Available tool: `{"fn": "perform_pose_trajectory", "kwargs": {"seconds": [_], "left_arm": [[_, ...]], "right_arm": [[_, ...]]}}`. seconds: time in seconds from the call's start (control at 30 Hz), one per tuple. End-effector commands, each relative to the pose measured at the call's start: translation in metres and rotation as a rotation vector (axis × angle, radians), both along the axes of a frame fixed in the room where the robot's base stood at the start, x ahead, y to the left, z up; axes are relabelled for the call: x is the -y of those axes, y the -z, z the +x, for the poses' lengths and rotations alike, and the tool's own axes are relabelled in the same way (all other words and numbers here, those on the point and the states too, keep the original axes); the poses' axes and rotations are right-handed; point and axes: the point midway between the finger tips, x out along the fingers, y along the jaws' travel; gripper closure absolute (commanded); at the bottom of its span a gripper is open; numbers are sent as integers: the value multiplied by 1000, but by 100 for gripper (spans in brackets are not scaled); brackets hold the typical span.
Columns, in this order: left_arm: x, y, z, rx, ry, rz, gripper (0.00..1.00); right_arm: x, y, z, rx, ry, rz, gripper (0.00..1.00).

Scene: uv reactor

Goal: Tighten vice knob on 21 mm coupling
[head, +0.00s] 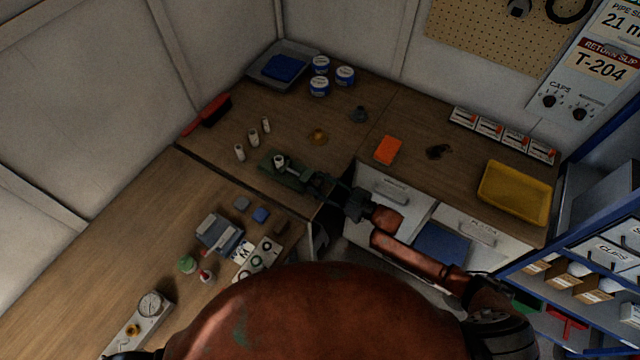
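A small green vice (272,173) stands near the front edge of the back-left bench. A short pale coupling (280,160) sits upright in it, at its jaws. My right gripper (322,184) reaches in from the right and is at the right end of the vice, where the knob would be. The knob is too small and too covered by the gripper to make out. I cannot tell whether the fingers are closed on it or only beside it.
Several pale fittings (253,138) stand behind the vice. An orange block (388,150) and a yellow tray (514,192) lie on the right bench. A gauge (150,304) and small parts are on the left bench. A red-handled brush (208,114) lies along the wall.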

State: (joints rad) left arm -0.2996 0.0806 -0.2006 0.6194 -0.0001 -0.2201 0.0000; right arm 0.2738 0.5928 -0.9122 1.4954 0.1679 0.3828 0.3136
Motion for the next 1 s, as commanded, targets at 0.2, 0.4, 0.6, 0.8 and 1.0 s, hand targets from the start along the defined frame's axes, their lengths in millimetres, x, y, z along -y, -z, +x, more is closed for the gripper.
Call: {"fn": "perform_pose_trajectory", "kwargs": {"seconds": [0.2,0.4,0.6,0.8,1.0], "left_arm": [[1,0,0,0,0,-1,45],[1,0,0,1,-1,-1,45],[1,-6,1,2,-1,-1,45],[1,-9,1,2,-1,-1,45],[1,-9,1,3,-1,-1,45]], "right_arm": [[0,0,0,0,0,0,78],[0,0,0,-3,0,2,88],[0,-2,1,-141,-1,101,88],[1,-1,1,-340,0,245,88],[1,0,2,-404,1,294,88]]}}
